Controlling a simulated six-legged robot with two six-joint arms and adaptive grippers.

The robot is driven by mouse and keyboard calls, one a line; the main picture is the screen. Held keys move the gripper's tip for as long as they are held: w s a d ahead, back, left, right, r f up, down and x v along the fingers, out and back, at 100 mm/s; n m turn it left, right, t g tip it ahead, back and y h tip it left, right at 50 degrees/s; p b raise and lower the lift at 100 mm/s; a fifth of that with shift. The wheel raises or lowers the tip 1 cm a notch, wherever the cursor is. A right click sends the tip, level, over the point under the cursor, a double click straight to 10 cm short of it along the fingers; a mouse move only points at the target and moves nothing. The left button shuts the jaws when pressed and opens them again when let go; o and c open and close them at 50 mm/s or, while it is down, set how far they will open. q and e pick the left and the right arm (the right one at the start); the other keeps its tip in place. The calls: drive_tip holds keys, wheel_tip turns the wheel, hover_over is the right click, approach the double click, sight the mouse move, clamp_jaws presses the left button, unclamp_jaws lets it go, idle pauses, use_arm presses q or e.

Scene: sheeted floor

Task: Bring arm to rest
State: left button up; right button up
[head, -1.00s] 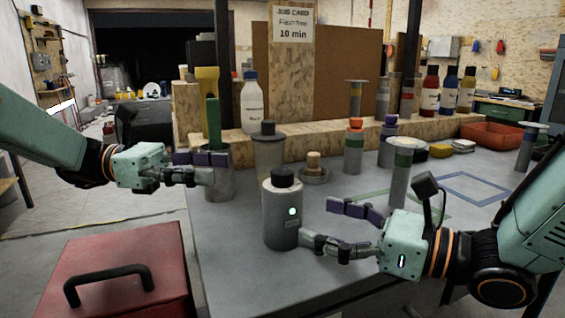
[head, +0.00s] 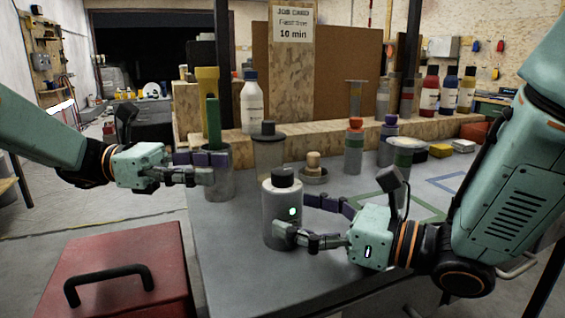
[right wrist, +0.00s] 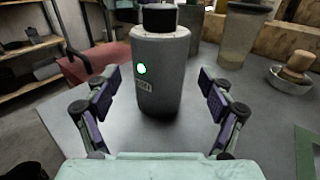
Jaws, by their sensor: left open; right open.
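My right gripper (head: 300,219) is open close to a grey cylinder with a black cap and a lit green-white spot (head: 281,228). In the right wrist view the same cylinder (right wrist: 162,75) stands upright between and beyond the open fingers (right wrist: 160,92), with gaps on both sides. My left gripper (head: 206,167) is open in front of a grey cup (head: 221,184) holding tools with yellow and green handles. Whether its fingers touch the cup cannot be told.
A clear container with a dark lid (head: 268,155) stands behind the cylinder. A small bowl with a wooden item (head: 313,172) is to its right. A red toolbox (head: 150,250) is front left. A wooden ledge (head: 350,141) with bottles runs along the back.

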sight(282, 170)
drive_tip(key=shift+v, duration=3.65)
drive_tip(key=shift+s+d, duration=0.3)
drive_tip(key=shift+d, duration=0.2)
drive_tip(key=shift+x, duration=4.75)
drive_tip(key=x, duration=0.2)
drive_tip(key=shift+w+a+f, duration=0.1)
drive_tip(key=shift+a, duration=0.2)
use_arm(q)
drive_tip(key=d, duration=0.4)
drive_tip(key=s+d, duration=0.1)
drive_tip(key=d, duration=0.7)
drive_tip(key=shift+s+d, duration=0.1)
drive_tip(key=shift+s, duration=0.2)
use_arm(e)
drive_tip(key=shift+d, duration=0.1)
use_arm(q)
drive_tip(key=shift+n+t, duration=0.3)
drive_tip(key=shift+t, duration=0.2)
drive_tip(key=shift+a+n+t, duration=0.25)
drive_tip(key=shift+n+t, duration=0.15)
drive_tip(key=shift+t, duration=0.2)
drive_tip(key=shift+d, duration=0.1)
